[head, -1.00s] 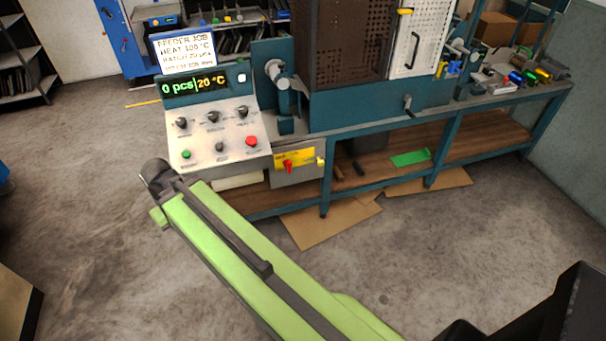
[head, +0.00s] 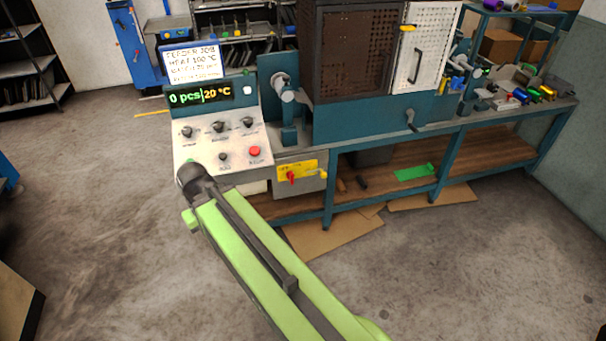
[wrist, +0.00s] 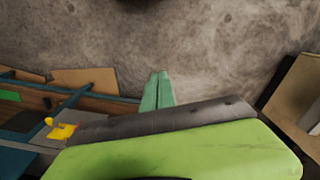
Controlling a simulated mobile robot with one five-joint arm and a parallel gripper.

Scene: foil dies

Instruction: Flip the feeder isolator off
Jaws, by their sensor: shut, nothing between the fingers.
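The feeder isolator is a red handle (head: 291,176) on a yellow plate (head: 311,167), on a grey box below the bench edge, right of the control panel. A yellow lever (head: 323,174) sticks out at the box's right side. In the wrist view the yellow plate (wrist: 62,132) shows at the lower left; the red handle cannot be made out there. My gripper (wrist: 158,76) shows in the wrist view as two green fingers pressed together, empty, over bare floor and apart from the box. In the head view my arm ends left of the isolator, in front of the panel; the fingers are hidden.
The sloped control panel (head: 218,138) carries knobs, a red button (head: 254,151) and a display reading 0 pcs and 20 °C. A teal bench (head: 380,135) bears a perforated cabinet (head: 350,50). Cardboard (head: 335,235) lies below. The concrete floor in front is open.

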